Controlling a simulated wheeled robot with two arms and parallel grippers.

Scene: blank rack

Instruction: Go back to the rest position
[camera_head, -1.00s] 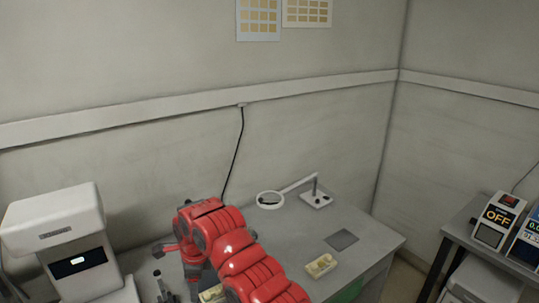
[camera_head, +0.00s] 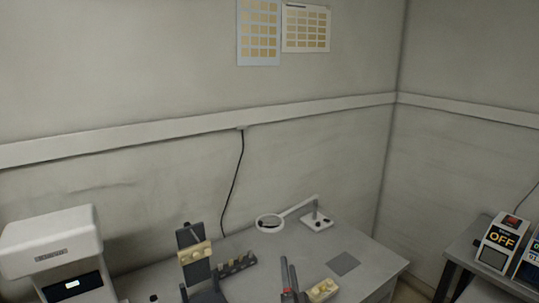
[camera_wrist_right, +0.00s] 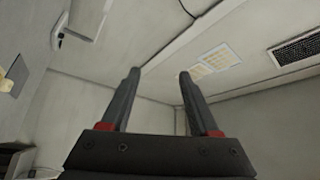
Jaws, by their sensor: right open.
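My right gripper (camera_head: 290,278) shows low in the head view, its dark fingers pointing up in front of the grey table (camera_head: 300,245). In the right wrist view the two fingers (camera_wrist_right: 159,76) stand apart with nothing between them, against the walls. My left gripper is not in view.
A dark upright stand (camera_head: 184,236) bears a cream block (camera_head: 195,253). A dark slotted rack (camera_head: 236,265) and another cream block (camera_head: 322,290) are near my right gripper. A magnifier lamp (camera_head: 318,221), a white machine (camera_head: 50,243) and an OFF box (camera_head: 500,240) stand around.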

